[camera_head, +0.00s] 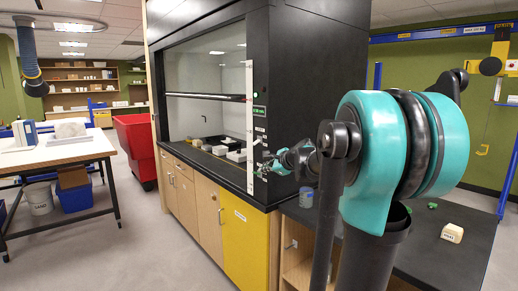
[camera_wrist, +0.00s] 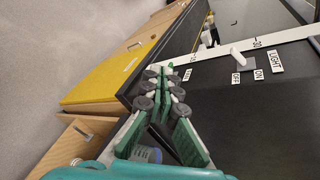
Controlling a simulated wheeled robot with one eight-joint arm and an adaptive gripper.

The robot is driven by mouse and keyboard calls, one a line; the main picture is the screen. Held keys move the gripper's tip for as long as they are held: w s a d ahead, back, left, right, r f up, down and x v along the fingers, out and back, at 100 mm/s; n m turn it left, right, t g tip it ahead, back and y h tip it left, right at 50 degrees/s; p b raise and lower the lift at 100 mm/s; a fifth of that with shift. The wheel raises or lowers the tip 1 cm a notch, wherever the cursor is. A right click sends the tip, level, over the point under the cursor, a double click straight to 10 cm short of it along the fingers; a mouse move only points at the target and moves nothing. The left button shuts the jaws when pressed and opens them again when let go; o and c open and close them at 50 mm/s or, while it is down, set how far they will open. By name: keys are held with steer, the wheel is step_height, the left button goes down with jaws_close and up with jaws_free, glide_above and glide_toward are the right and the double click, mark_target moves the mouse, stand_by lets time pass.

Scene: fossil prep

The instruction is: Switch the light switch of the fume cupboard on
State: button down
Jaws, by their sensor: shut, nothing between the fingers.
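The fume cupboard (camera_head: 310,60) is a large black unit with a glass front, standing in the middle of the head view. Its light switch (camera_wrist: 244,64) shows in the wrist view as a small grey plate with a white lever, beside labels reading OFF, ON and LIGHT. The lever seems to lean to the OFF side, but its exact position is hard to tell. My gripper (camera_wrist: 166,78) has green fingers with dark joints, shut and empty, left of the switch and apart from it. In the head view my gripper (camera_head: 265,168) is at the cupboard's front corner post.
A white scale strip (camera_wrist: 285,36) runs along the post by the switch. A yellow cabinet door (camera_head: 247,243) is below. A dark side bench (camera_head: 440,275) holds a grey-blue can (camera_head: 306,197) and a pale block (camera_head: 452,233). A red bin (camera_head: 138,150) stands left, with open floor in front.

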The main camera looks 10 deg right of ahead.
mark_target(257, 142)
steer(key=w+d+r+m+t, duration=0.2)
steer(key=w+d+r+m, duration=0.1)
steer(key=w+r+m, duration=0.2)
step_height(257, 142, up, 3)
steer(key=shift+w+d+f+m, duration=0.1)
steer(key=shift+w+d+m, duration=0.3)
steer(key=shift+w, duration=0.3)
steer(key=shift+w, duration=0.1)
steer(key=x, duration=0.9)
steer(key=shift+w+a+f, duration=0.15)
steer(key=shift+w+f, duration=0.05)
steer(key=shift+w, duration=0.15)
steer(key=shift+a+r+m, duration=0.1)
steer(key=shift+r+m, duration=0.1)
steer(key=shift+m, duration=0.4)
steer(key=shift+s+a+r+m+g+y, duration=0.1)
steer(key=shift+r+m+g+y, duration=0.05)
steer(key=shift+m+g+y, duration=0.2)
steer(key=m+y, duration=0.1)
steer(key=r+m+g, duration=0.1)
steer(key=m, duration=0.1)
steer(key=shift+s+a+r+m+y, duration=0.15)
steer(key=shift+a+r+m+y, duration=0.1)
steer(key=shift+y, duration=0.1)
